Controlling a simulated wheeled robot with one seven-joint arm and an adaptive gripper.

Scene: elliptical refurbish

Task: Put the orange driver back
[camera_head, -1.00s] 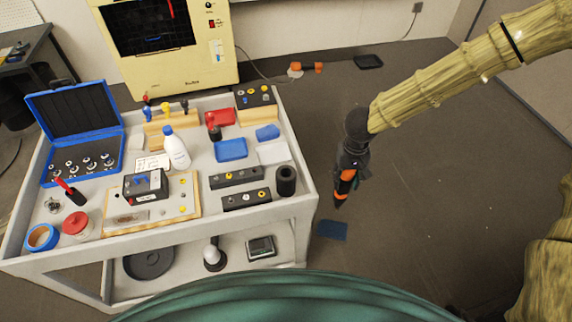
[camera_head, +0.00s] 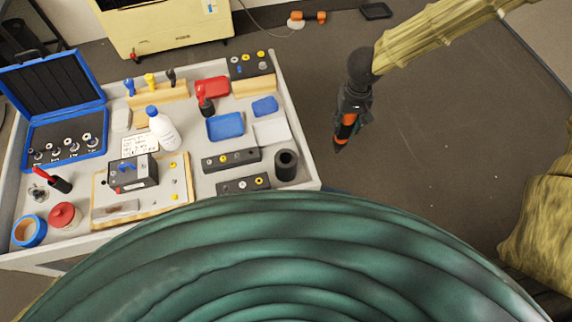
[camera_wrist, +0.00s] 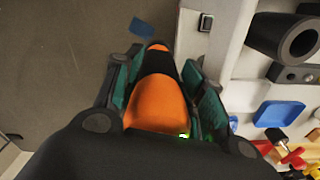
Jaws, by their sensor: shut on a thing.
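The orange driver (camera_head: 345,131), orange with black parts, is held in my gripper (camera_head: 350,112), pointing down over the floor just right of the cart. In the wrist view the driver (camera_wrist: 157,103) lies between the two green-padded fingers, which are shut on it; its far end points away from the wrist. A wooden rack (camera_head: 158,93) on the cart top holds a blue, a yellow and a black-handled driver. A black hollow cylinder (camera_head: 286,165) stands at the cart's right edge, left of my gripper.
The cart (camera_head: 304,160) is crowded: an open blue case (camera_head: 53,85), a white bottle (camera_head: 163,130), a blue tray (camera_head: 226,127) and black blocks (camera_head: 231,160). An orange tool (camera_head: 308,17) lies on the floor behind. Floor right of the cart is mostly clear.

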